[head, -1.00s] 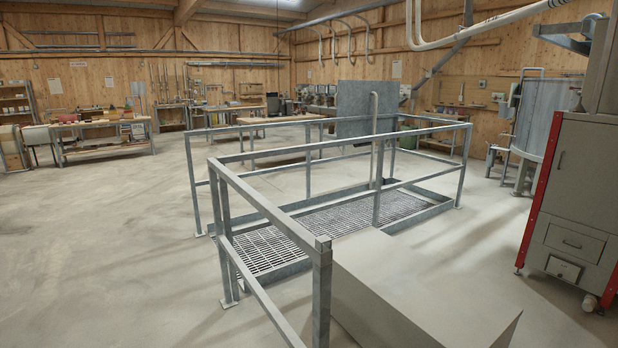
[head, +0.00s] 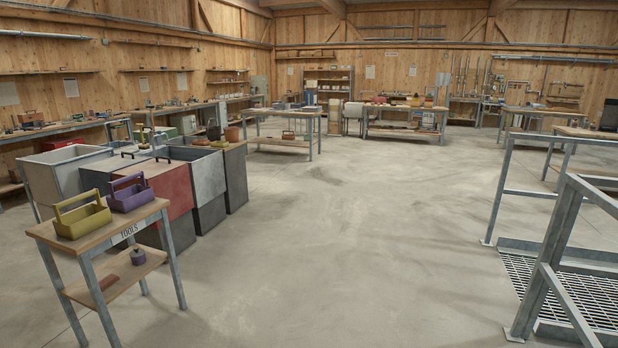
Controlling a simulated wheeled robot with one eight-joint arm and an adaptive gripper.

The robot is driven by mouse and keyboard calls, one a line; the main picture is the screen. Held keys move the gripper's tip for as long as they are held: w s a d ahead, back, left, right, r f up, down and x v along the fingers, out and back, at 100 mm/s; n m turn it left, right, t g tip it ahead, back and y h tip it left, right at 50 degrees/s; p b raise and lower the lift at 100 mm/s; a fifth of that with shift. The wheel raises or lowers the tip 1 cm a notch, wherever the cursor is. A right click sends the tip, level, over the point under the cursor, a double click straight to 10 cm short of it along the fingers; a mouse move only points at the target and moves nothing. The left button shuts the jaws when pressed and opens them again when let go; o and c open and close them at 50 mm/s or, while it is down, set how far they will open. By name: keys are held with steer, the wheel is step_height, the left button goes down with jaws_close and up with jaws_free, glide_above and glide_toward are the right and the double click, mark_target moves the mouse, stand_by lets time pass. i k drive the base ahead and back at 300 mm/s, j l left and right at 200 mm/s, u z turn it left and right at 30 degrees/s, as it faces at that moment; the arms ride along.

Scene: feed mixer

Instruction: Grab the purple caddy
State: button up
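The purple caddy (head: 131,196), an open tool carrier with a raised handle, stands upright on the top of a small wooden table (head: 150,211) labelled TOOLS at the left of the head view. A yellow-green caddy (head: 82,220) of similar shape stands just left of it on the same table. Nothing holds either caddy. My gripper is not in the head view.
Grey and red bins (head: 165,187) stand close behind the TOOLS table. A wide stretch of bare floor (head: 330,240) lies to its right. A metal railing (head: 560,230) around a floor grate (head: 590,298) stands at the right. Workbenches line the walls.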

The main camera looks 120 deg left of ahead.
mark_target(125, 200)
steer(key=k+j, duration=0.1)
steer(key=k, duration=0.5)
steer(key=k+j+u, duration=0.1)
steer(key=k, duration=0.45)
steer(key=k+j, duration=0.15)
steer(key=k, duration=0.45)
steer(key=k+u, duration=0.2)
steer(key=u, duration=4.55)
